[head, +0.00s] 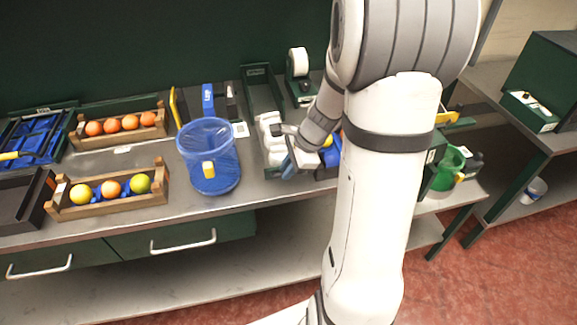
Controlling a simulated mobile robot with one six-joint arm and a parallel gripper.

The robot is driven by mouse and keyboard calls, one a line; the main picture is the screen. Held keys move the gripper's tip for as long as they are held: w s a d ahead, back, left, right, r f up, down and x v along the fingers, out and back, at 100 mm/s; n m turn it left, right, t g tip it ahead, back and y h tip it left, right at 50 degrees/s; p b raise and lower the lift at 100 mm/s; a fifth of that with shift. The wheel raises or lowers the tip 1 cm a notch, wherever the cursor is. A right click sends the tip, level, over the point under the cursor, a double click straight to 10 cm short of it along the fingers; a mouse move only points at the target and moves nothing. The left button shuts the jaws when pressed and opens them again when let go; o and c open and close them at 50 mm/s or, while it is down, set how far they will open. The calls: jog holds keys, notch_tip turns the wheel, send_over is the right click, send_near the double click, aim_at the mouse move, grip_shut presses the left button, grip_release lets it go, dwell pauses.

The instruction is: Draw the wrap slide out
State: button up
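A long dark green channel-like tray (262,92) runs from the back of the bench towards the front; I take it to be the wrap slide, but cannot be sure. White rounded pieces (267,124) sit at its front part. My gripper (287,152) is over the front end of this tray, close beside the white pieces. My own arm hides much of the area to its right. The fingers are small and partly merged with what lies behind them, so I cannot tell whether they touch or hold anything.
Wooden crates with oranges (128,122) and mixed fruit (72,211) are further left. A white roll on a green stand (298,62) is behind. A green bucket (443,171) is at right.

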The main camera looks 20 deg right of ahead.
jog(key=o, duration=0.4)
jog(key=shift+s, duration=0.3)
jog(key=shift+o, duration=0.2)
jog(key=shift+d+r, duration=0.1)
jog(key=shift+r, duration=0.25)
jog(key=v, duration=0.7)
jog(key=s+a+r+n+h, duration=0.2)
jog(key=s+a+r+n, duration=0.1)
jog(key=s+n, duration=0.4)
jog(key=s+a+r+n+h, duration=0.2)
jog(key=s+a+n, duration=0.4)
jog(key=n, duration=0.6)
jog(key=shift+s+a+r, duration=0.2)
jog(key=shift+s+r, duration=0.25)
jog(key=shift+s, duration=0.05)
